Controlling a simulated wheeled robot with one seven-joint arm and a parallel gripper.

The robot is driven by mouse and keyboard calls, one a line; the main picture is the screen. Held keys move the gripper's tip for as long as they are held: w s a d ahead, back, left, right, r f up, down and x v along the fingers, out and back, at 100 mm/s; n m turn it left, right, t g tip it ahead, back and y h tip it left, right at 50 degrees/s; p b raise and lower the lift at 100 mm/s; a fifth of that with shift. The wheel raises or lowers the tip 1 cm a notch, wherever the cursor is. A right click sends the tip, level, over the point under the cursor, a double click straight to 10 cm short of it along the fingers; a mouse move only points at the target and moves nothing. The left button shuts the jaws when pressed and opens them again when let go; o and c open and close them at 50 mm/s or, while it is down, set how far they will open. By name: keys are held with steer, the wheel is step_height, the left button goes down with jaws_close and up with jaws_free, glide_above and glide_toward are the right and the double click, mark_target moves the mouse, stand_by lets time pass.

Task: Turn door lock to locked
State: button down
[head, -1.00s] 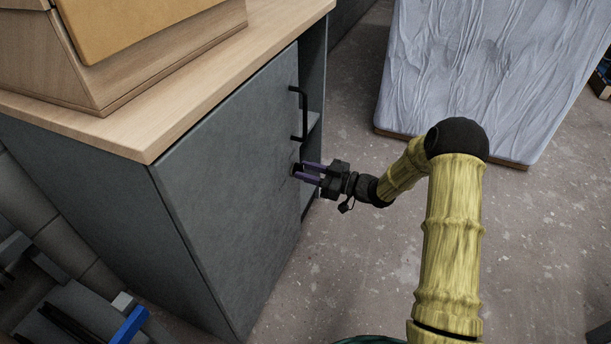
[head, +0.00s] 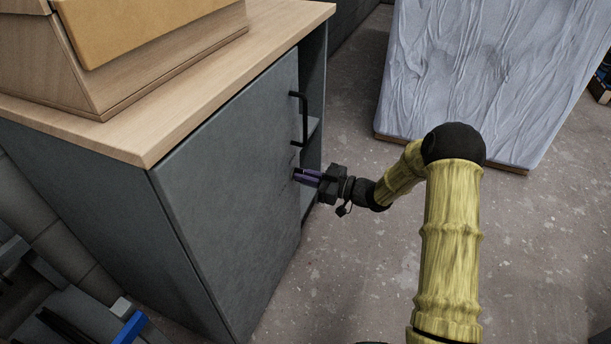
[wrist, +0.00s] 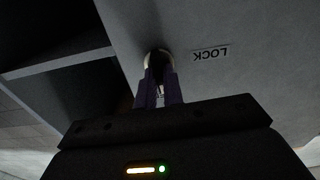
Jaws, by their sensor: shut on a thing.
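The grey cabinet door (head: 230,190) carries a small lock below its black handle. In the wrist view the lock (wrist: 158,58) shows as a dark knob in a pale ring, beside a label (wrist: 211,53) that reads LOCK, upside down. My gripper (head: 297,174) reaches the door from the right, its purple fingers at the lock. In the wrist view the fingers (wrist: 158,88) are close together on the knob. The fingers hide part of the knob, so I cannot tell its exact turn.
The black bar handle (head: 304,118) stands out just above my gripper. Open shelf space (head: 313,95) shows past the door's right edge. A wooden box (head: 150,50) sits on the cabinet top. A wrapped board (head: 490,80) stands at the back right.

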steer(key=shift+s+a+f+n+b, duration=0.15)
steer(key=shift+n+b, duration=0.7)
steer(key=shift+n, duration=2.1)
steer(key=shift+s+d+f+n+b, duration=0.15)
steer(key=shift+n+b, duration=0.65)
steer(key=shift+n, duration=2.1)
steer(key=shift+s+a+f+n+b, duration=0.15)
steer(key=shift+n+b, duration=0.7)
steer(key=shift+n, duration=2.1)
steer(key=shift+w, duration=0.1)
steer(key=c, duration=1.5)
jaws_free()
steer(key=shift+r, duration=0.1)
